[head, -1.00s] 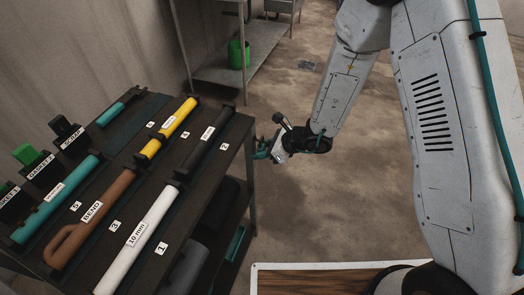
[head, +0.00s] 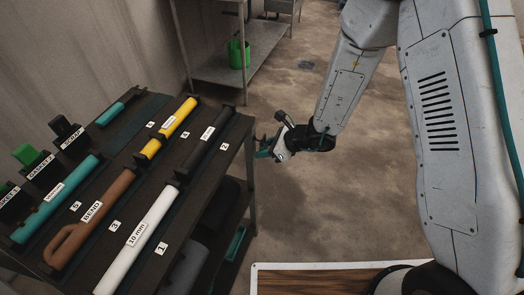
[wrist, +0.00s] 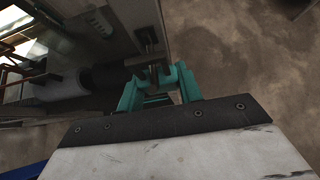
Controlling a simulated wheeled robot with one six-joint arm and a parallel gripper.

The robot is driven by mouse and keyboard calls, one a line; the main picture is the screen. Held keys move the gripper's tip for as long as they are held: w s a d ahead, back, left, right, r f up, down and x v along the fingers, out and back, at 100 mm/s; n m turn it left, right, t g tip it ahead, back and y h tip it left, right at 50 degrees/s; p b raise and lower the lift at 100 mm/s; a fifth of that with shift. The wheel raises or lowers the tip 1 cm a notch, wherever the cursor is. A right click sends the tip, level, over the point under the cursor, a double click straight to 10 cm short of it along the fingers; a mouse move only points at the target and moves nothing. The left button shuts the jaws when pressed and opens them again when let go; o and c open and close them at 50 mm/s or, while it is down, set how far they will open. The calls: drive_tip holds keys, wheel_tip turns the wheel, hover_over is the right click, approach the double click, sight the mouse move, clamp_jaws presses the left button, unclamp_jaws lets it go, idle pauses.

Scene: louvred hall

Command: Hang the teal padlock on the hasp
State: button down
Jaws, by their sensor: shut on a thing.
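My gripper (head: 264,148) has teal fingers and is off the right edge of the dark rack, above the floor. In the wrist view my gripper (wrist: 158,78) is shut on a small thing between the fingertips. That thing is mostly hidden, and its teal colour would blend with the fingers, so I cannot make out the padlock's shape. A grey plate with a dark upright fitting (wrist: 147,40) lies just beyond the fingertips in the wrist view; I cannot tell whether it is the hasp. No hasp can be made out in the head view.
The dark rack (head: 143,182) holds a white tube (head: 140,240), a brown bent tube (head: 97,215), a yellow tube (head: 170,127) and other labelled pieces. A metal shelf (head: 232,72) with a green bucket (head: 237,54) stands behind. A wood-topped surface (head: 320,281) is at the bottom. Floor right of the rack is clear.

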drive_tip(key=s+d, duration=0.3)
drive_tip(key=d, duration=0.5)
drive_tip(key=shift+w, duration=0.1)
